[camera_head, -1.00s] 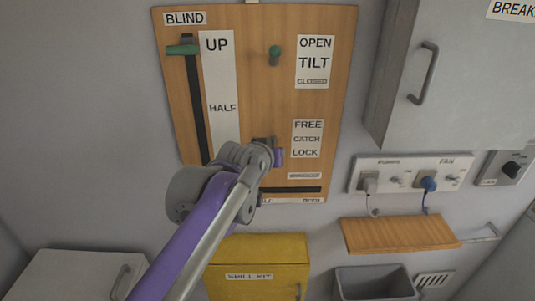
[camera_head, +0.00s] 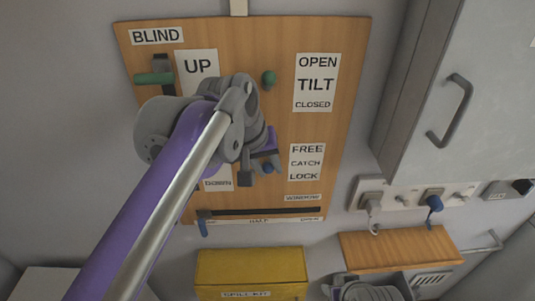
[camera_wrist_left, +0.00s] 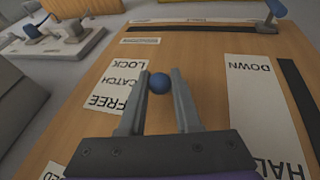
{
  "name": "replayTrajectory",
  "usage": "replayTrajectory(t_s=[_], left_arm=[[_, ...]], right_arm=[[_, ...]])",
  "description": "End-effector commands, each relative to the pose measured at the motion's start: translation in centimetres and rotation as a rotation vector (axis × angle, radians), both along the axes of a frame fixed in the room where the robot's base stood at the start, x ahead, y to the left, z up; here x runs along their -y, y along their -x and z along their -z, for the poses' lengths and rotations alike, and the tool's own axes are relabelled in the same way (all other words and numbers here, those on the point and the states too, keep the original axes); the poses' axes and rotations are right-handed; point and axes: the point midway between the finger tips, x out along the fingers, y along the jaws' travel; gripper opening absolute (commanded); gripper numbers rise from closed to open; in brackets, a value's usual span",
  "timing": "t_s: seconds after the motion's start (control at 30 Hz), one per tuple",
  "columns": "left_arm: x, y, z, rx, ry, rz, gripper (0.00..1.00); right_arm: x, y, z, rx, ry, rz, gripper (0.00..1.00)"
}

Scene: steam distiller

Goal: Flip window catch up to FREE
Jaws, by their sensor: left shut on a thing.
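The gripper is shut on this knob.
The wooden panel (camera_head: 225,30) also carries a green blind handle (camera_head: 154,78), a green tilt knob (camera_head: 269,77) and a window slider with a blue handle (camera_head: 203,227). A grey cabinet (camera_head: 430,90) juts out at right. A yellow spill-kit box (camera_head: 250,268) is below.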

Motion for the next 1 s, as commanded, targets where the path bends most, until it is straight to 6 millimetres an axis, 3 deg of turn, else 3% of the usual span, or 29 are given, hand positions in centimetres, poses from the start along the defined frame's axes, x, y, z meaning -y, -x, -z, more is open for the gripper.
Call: replayTrajectory(t_s=[0.53, 0.57, 0.7, 1.0], left_arm=[[-0.02, 0.76, -0.03, -0.024, 0.001, -0.001, 0.00], [-0.01, 0.77, -0.03, -0.024, 0.001, -0.001, 0.34], [-0.01, 0.78, -0.04, -0.025, 0.000, -0.001, 0.59], [-0.03, 0.83, -0.10, -0.025, 0.000, -0.001, 0.61]], right_arm=[[0.00, -0.04, -0.11, 0.001, 0.000, 0.000, 0.50], [0.00, -0.05, -0.11, 0.001, 0.000, 0.000, 0.50], [0.00, -0.05, -0.11, 0.001, 0.000, 0.000, 0.50], [0.00, -0.06, -0.13, 0.001, 0.000, 0.000, 0.50]])
